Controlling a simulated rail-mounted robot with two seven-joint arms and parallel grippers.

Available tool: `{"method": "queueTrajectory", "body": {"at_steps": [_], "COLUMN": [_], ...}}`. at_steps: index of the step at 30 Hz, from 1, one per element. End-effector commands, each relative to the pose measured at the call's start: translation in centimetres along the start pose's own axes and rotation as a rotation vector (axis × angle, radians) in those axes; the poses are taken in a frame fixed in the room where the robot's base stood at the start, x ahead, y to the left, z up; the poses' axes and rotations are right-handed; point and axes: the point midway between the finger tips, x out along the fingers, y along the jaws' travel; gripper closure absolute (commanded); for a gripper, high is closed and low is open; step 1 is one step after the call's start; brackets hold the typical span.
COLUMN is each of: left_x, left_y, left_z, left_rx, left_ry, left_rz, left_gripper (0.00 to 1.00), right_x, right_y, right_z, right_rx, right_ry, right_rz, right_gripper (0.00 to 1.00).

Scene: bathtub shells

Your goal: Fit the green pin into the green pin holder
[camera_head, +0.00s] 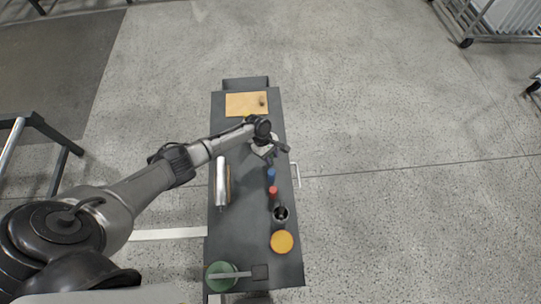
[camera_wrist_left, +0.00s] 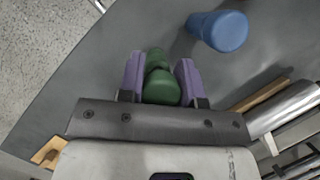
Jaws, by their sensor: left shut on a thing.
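My left gripper (camera_head: 272,152) is over the right side of the dark bench, towards its far half. In the left wrist view, its two purple fingers (camera_wrist_left: 160,72) are shut on the green pin (camera_wrist_left: 160,85), which has a rounded, waisted shape. The green pin cannot be made out in the head view. I cannot identify a green pin holder in either view. My right gripper is not in view.
A blue pin (camera_head: 271,173) and a red pin (camera_head: 273,190) stand near the gripper. A dark cup (camera_head: 280,214), a yellow round thing (camera_head: 282,242) and a green round container (camera_head: 217,280) are nearer. A silver cylinder (camera_head: 221,182) lies left; a tan board (camera_head: 240,104) lies at the far end.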

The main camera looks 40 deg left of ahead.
Motion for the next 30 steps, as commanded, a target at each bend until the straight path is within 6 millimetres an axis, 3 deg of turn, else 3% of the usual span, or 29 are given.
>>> {"method": "queueTrajectory", "body": {"at_steps": [21,22,30], "left_x": [1.6,1.5,1.5], "left_y": [0.0,0.0,0.0], "left_z": [-0.7,-0.6,-0.6], "left_rx": [-0.001,-0.001,-0.001], "left_ry": [-0.001,-0.001,-0.001], "left_rz": [0.001,0.001,0.0], "left_gripper": [0.91,0.65,0.39], "right_x": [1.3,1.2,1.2], "right_y": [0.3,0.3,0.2], "right_z": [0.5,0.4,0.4], "right_rx": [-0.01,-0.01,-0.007], "right_ry": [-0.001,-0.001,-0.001], "right_rz": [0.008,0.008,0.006], "right_gripper": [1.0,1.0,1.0]}}
